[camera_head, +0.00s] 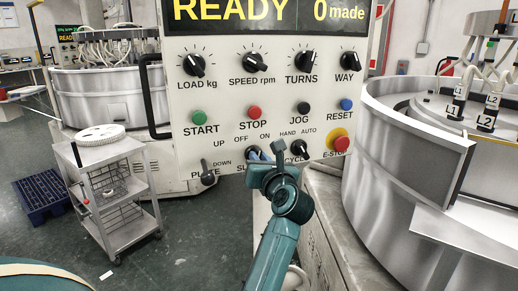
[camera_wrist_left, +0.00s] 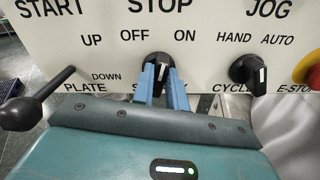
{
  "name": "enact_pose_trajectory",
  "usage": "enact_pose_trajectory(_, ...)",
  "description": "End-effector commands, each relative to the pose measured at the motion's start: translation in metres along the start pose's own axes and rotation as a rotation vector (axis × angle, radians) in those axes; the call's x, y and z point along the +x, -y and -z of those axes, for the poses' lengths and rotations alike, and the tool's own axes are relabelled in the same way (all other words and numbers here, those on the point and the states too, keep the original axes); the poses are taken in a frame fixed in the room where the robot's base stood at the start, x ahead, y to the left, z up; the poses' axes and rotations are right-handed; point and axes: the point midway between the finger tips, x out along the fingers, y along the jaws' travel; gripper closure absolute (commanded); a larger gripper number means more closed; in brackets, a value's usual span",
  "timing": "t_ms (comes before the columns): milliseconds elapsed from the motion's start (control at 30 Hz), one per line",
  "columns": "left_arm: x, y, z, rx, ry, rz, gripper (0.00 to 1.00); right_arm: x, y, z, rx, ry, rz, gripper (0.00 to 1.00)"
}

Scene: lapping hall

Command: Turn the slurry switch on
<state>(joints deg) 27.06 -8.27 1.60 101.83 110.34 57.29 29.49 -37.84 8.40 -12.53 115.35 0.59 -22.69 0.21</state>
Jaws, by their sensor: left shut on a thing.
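The slurry switch (camera_wrist_left: 157,58) is a black rotary knob on the lower part of the pale control panel (camera_head: 225,95), below the OFF and ON labels. My left gripper (camera_head: 260,157) reaches up to it from below. In the left wrist view its two blue fingers (camera_wrist_left: 162,76) stand on either side of the knob and are shut on it. A white mark shows on the knob between the fingers, but I cannot tell firmly whether it points to OFF or ON. The gripper covers part of the slurry label. My right gripper is not in view.
The plate lever (camera_head: 208,172) is left of the switch; the cycle knob (camera_head: 299,149) and red E-stop (camera_head: 336,147) are right. A large steel machine (camera_head: 395,165) stands at the right. A trolley (camera_head: 102,185) and a blue pallet (camera_head: 44,195) stand left.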

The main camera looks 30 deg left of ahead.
Motion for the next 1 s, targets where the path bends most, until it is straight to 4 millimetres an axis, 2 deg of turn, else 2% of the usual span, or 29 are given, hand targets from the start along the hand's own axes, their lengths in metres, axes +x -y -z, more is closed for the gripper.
enact_pose_trajectory(400,-0.0001,0.0020,0.0006,0.255,-0.003,0.001,1.00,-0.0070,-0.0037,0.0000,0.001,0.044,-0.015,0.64)
enact_pose_trajectory(1000,0.0000,0.0026,0.0021,0.320,-0.003,0.000,1.00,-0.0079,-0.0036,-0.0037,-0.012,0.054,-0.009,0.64)
